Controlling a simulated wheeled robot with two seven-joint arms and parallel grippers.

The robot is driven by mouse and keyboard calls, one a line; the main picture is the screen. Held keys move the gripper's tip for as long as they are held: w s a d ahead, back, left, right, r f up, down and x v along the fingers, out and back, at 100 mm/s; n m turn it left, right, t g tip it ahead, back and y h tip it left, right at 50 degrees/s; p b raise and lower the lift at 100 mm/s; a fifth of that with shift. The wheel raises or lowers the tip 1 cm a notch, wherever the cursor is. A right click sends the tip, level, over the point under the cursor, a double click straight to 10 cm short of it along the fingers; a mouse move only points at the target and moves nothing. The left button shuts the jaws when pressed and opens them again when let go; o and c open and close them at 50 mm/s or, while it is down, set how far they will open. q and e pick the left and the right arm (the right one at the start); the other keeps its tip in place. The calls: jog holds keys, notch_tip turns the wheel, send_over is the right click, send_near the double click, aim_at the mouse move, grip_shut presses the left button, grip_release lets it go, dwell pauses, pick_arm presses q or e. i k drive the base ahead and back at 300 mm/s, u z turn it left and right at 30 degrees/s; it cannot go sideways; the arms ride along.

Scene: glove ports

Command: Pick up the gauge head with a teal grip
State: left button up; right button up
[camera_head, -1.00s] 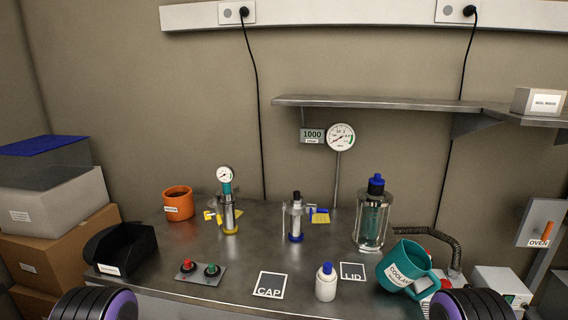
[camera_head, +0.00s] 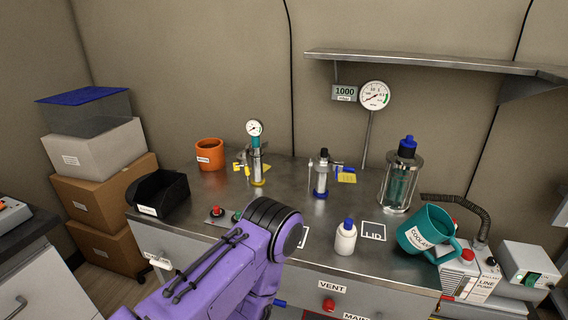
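The gauge head (camera_head: 254,129) has a round white dial above a short teal grip (camera_head: 255,142). It stands upright on top of a metal and glass cylinder (camera_head: 257,167) with a yellow base, toward the back left of the metal bench. A small yellow valve or tag sits beside the cylinder. A purple arm of mine comes in from the lower left, and its dark ribbed joint is in front of the bench's front edge, below and apart from the gauge head. Neither of my grippers can be seen.
An orange cup (camera_head: 210,155) and a black bin (camera_head: 160,192) stand left of the gauge. Right of it are a blue-based cylinder (camera_head: 321,178), a glass jar (camera_head: 399,182), a white bottle (camera_head: 345,238) and a tilted teal coolant mug (camera_head: 426,232). My arm partly hides the button panel and the CAP mark.

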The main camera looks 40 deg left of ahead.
aim_at(254, 127)
jog(key=z, duration=0.05)
jog(key=k, duration=0.95)
jog(key=u, duration=1.2)
jog(key=i, duration=0.5)
jog(key=u, duration=0.25)
jog(key=k, duration=0.4)
jog(key=u, duration=1.05)
jog(key=k, duration=0.95)
jog(key=u, duration=0.4)
jog(key=i, duration=1.25)
jog(key=z, duration=1.2)
jog(key=i, duration=0.9)
jog(key=z, duration=1)
